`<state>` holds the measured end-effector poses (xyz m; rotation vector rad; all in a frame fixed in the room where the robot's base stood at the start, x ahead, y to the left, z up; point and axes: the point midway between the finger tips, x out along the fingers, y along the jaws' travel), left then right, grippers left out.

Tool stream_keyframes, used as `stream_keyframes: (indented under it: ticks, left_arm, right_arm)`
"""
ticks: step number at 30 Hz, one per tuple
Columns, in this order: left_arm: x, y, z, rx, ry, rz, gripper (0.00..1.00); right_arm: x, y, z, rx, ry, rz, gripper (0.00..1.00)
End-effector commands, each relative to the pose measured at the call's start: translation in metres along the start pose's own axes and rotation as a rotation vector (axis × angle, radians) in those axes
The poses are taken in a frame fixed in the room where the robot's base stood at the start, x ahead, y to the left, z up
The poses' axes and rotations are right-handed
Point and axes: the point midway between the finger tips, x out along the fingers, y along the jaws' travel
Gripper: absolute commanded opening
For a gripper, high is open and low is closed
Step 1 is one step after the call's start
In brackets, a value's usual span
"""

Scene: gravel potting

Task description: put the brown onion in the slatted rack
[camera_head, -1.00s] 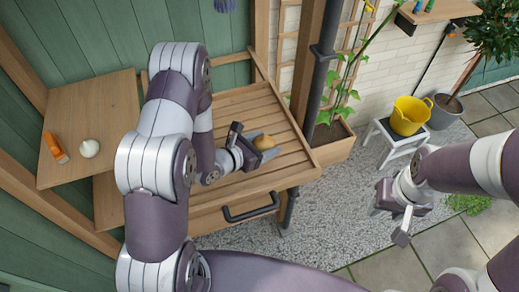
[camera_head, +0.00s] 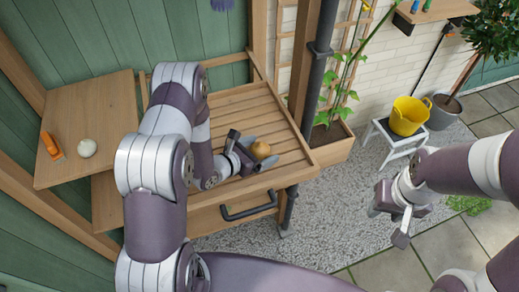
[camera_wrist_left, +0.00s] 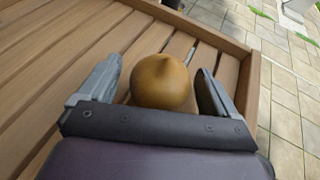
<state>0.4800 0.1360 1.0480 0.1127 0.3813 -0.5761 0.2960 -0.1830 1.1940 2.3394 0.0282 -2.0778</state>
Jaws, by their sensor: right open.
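The brown onion (camera_head: 261,150) lies on the wooden slats near the front right of the slatted rack (camera_head: 245,104), inside its raised rim. My left gripper (camera_head: 259,150) is low over the slats with its fingers on either side of the onion. In the left wrist view the onion (camera_wrist_left: 161,82) sits between the two fingers (camera_wrist_left: 158,88), with a gap on each side, so the gripper is open around it. The onion's underside is hidden. My right gripper (camera_head: 388,221) is open and empty, over the gravel at the right.
A side shelf (camera_head: 105,105) at the left holds an orange object (camera_head: 51,145) and a white bulb (camera_head: 87,148). A drawer handle (camera_head: 249,207) juts out below the rack. A dark pipe (camera_head: 314,90) stands at its right. A yellow bucket (camera_head: 408,115) stands on a white stool (camera_head: 393,137).

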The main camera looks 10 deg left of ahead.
Motion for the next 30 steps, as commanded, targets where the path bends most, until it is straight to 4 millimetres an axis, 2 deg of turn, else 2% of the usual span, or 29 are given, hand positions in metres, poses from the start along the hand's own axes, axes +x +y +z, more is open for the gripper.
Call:
stream_keyframes:
  ticks: [5,8,21,25,30]
  left_arm:
    - [-0.001,0.000,0.003,0.000,0.000,0.000,0.92]
    - [-0.009,0.001,0.002,-0.001,0.000,0.001,0.92]
    - [-0.100,0.001,0.002,-0.003,0.000,0.004,0.92]
    - [-0.115,0.001,0.002,-0.001,0.001,0.003,0.92]
    - [-0.122,0.000,0.003,0.000,0.000,0.000,0.92]
  right_arm:
    - [-0.002,0.000,0.000,0.000,0.000,0.000,0.43]
    - [0.001,0.000,0.000,0.000,0.000,0.000,0.43]
    - [0.017,0.000,0.002,0.000,0.000,0.000,0.43]
    - [0.018,0.000,0.002,0.000,0.000,0.000,0.43]
    - [0.018,0.000,0.002,0.000,0.000,0.000,0.43]
